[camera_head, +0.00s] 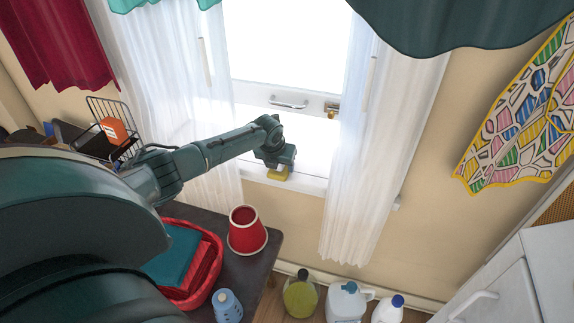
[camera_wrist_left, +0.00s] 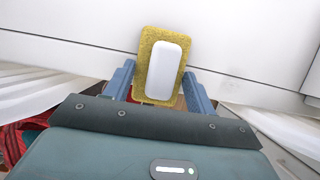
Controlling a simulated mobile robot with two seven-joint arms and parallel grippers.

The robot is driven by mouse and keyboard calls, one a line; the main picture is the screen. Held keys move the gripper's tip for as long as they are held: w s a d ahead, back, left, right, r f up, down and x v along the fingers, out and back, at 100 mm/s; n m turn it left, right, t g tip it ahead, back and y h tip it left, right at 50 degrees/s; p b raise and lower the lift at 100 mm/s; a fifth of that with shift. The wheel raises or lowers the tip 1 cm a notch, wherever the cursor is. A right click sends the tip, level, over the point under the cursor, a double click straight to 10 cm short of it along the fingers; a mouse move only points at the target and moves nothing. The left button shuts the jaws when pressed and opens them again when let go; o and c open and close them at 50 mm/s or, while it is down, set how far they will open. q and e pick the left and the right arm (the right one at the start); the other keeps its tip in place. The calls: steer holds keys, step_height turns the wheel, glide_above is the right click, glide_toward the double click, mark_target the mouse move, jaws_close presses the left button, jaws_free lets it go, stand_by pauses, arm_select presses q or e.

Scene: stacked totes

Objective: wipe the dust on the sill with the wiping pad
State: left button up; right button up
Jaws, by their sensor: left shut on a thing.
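The wiping pad (camera_head: 278,174) is a yellow sponge with a white grip block on its back. My left gripper (camera_head: 276,163) is shut on it at the window. In the left wrist view the pad (camera_wrist_left: 147,67) sits between the two blue fingers of the left gripper (camera_wrist_left: 160,85), its white block facing the camera. The pad is over the white sill (camera_head: 312,185) below the window; I cannot tell whether it touches. I cannot make out any dust on the sill. My right gripper is not in view.
White curtains (camera_head: 372,150) hang on both sides of the window. Below left, a dark table (camera_head: 253,270) holds a red basket (camera_head: 212,272), a red lampshade-like cup (camera_head: 246,231) and a blue bottle (camera_head: 227,306). Several bottles, including a white jug (camera_head: 346,303), stand on the floor.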

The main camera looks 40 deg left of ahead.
arm_select(q)
steer(key=shift+s+a+f, duration=0.2)
steer(key=shift+s+a, duration=0.05)
steer(key=shift+a, duration=0.05)
step_height(320, 180, up, 6)
steer(key=p, duration=0.5)
steer(key=shift+w+r, duration=0.15)
steer(key=shift+r, duration=0.05)
step_height(320, 180, up, 3)
steer(key=p, duration=0.3)
steer(key=shift+d, duration=0.15)
stand_by(0.4)
